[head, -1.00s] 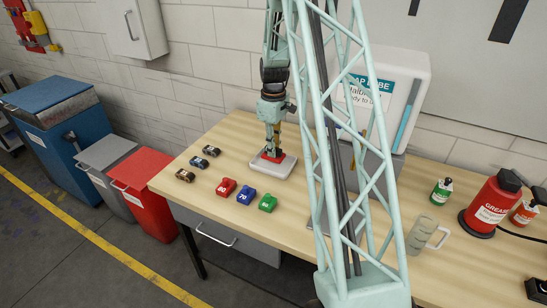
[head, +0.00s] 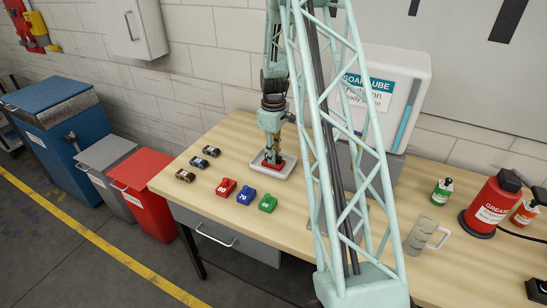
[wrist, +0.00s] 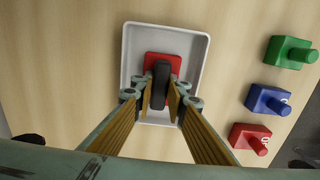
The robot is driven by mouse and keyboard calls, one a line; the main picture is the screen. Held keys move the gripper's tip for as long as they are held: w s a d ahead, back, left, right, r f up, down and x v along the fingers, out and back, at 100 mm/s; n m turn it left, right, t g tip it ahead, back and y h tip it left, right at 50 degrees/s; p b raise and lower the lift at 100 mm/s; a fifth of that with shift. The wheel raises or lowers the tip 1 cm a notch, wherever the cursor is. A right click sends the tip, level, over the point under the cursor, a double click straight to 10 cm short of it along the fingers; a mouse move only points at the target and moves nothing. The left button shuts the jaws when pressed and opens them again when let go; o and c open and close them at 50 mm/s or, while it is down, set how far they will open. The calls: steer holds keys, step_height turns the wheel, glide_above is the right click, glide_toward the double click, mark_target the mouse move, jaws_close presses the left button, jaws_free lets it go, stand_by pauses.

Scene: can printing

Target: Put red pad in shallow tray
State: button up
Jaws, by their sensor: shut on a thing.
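The red pad (wrist: 150,66) has a dark upright handle (wrist: 161,82) and shows inside the outline of the shallow tray. The shallow tray (wrist: 201,62) is white-grey with a low rim and also shows on the bench in the head view (head: 288,173). My gripper (wrist: 161,98) is shut on the pad's handle from above. In the head view my gripper (head: 273,152) points down over the tray, with the red pad (head: 281,164) low within the rim. Whether the pad's underside touches the tray floor is hidden.
Red (head: 226,187), blue (head: 246,193) and green (head: 268,203) stamp-like blocks stand in front of the tray. Several toy cars (head: 210,151) lie to its left.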

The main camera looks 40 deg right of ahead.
steer(key=shift+f, duration=0.15)
steer(key=o, duration=0.9)
steer(key=shift+r, duration=6.2)
steer(key=shift+a, duration=0.1)
